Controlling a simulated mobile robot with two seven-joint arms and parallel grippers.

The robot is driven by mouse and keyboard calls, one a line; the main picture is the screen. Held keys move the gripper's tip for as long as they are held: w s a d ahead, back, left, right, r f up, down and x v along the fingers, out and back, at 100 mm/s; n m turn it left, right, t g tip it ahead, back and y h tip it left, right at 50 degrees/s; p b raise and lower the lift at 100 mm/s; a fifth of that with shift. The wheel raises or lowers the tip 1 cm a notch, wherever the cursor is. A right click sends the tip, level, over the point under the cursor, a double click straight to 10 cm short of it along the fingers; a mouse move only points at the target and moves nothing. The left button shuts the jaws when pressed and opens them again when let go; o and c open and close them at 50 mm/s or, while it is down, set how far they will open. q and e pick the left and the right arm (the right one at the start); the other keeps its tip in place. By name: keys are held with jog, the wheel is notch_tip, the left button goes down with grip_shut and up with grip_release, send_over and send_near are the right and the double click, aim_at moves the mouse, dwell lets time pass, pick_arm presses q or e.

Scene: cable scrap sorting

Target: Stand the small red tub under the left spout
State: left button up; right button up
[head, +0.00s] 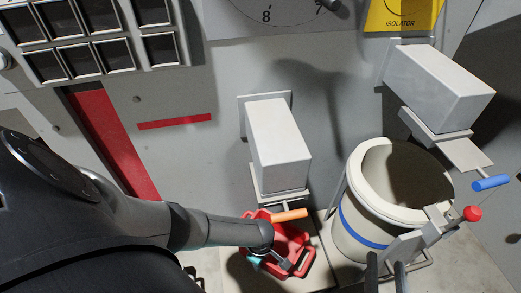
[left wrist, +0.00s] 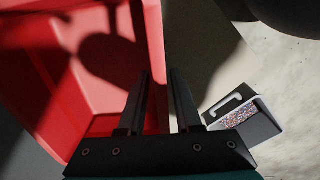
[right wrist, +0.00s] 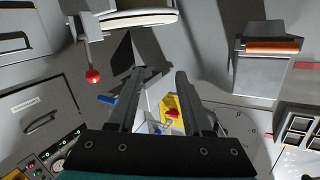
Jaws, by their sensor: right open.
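The small red tub (head: 303,238) is below the left spout (head: 278,145), which has an orange handle (head: 289,215). The handle and my gripper hide part of the tub. In the left wrist view the tub (left wrist: 100,80) fills the left side and looks empty where I see in. My left gripper (left wrist: 160,75) has one finger inside and one outside the tub's wall, close together, shut on it. I cannot tell whether the tub rests on the surface. My right gripper (head: 386,268) is open and empty, in front of the large bin; the right wrist view shows its fingers (right wrist: 160,73) apart.
A cream bin (head: 352,225) with a blue band stands under the right spout (head: 445,85), which has a blue handle (head: 490,183). A red knob (head: 472,213) sticks out beside it. A grey container of coloured granules (left wrist: 258,128) lies right of the tub.

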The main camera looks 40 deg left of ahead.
pick_arm(q)
jog(key=shift+r, duration=0.1)
pick_arm(e)
jog(key=shift+f, duration=0.1)
pick_arm(q)
jog(key=shift+r+p, duration=0.45)
jog(key=shift+s+r+p, duration=0.1)
jog(key=shift+r+p, duration=0.2)
jog(key=shift+r, duration=0.05)
jog(key=shift+r+p, duration=0.3)
jog(key=shift+r, duration=0.05)
jog(key=shift+r+p, duration=0.45)
jog(key=shift+r, duration=0.05)
jog(key=shift+r+p, duration=0.3)
jog(key=shift+r, duration=0.1)
jog(key=shift+r+p, duration=1.15)
jog(key=shift+r, duration=0.1)
jog(key=shift+r+p, duration=0.35)
jog(key=shift+r, duration=0.15)
pick_arm(e)
jog(key=s+d+f+g+h, duration=0.3)
jog(key=s+d+g+h, duration=0.2)
jog(key=d+g, duration=0.5)
jog(key=shift+d+g, duration=0.3)
jog(key=shift+d, duration=0.1)
